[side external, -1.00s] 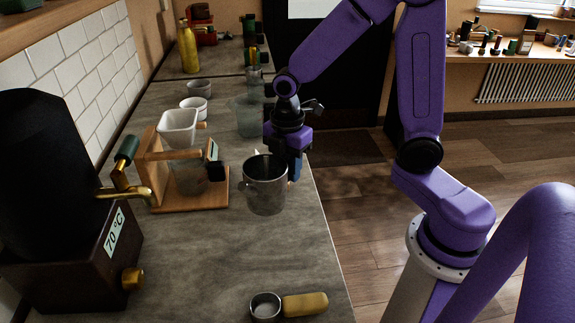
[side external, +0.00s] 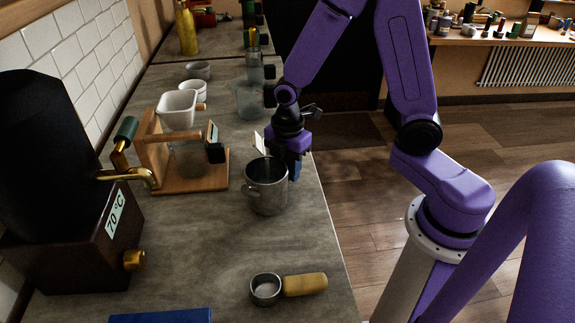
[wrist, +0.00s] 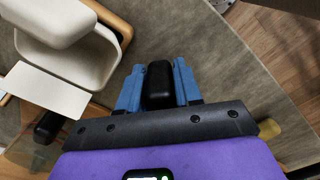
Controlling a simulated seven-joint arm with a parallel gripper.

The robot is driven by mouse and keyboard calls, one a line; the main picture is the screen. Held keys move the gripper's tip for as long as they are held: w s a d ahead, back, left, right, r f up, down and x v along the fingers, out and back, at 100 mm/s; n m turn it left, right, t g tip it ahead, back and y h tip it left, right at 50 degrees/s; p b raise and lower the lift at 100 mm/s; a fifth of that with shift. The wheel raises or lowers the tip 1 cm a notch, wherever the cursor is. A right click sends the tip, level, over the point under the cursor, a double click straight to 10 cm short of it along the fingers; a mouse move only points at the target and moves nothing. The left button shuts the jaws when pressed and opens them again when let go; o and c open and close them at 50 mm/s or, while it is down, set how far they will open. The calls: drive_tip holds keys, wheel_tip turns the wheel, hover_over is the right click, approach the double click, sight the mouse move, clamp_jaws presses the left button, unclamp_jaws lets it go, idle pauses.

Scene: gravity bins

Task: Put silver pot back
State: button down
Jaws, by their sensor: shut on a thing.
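The silver pot (side external: 266,192) is upright above or on the grey counter, near its right edge, in the side view. I cannot tell whether its base touches the counter. My gripper (side external: 293,168) is just behind and to the right of the pot, shut on it. In the wrist view, my blue fingers (wrist: 158,85) close on a black piece that seems to be the pot's handle. The pot's body is hidden there.
A wooden stand (side external: 205,184) with a white dripper (side external: 177,111) is to the left. A small metal cup (side external: 266,289) and a yellow-handled tool (side external: 305,285) lie in front. A glass jug (side external: 247,100) stands behind. Counter in front is largely clear.

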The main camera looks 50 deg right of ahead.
drive_tip(key=shift+f, duration=0.55)
idle(0.5)
drive_tip(key=c, duration=0.7)
unclamp_jaws()
wheel_tip(320, 180, up, 17)
drive_tip(key=shift+r, duration=0.2)
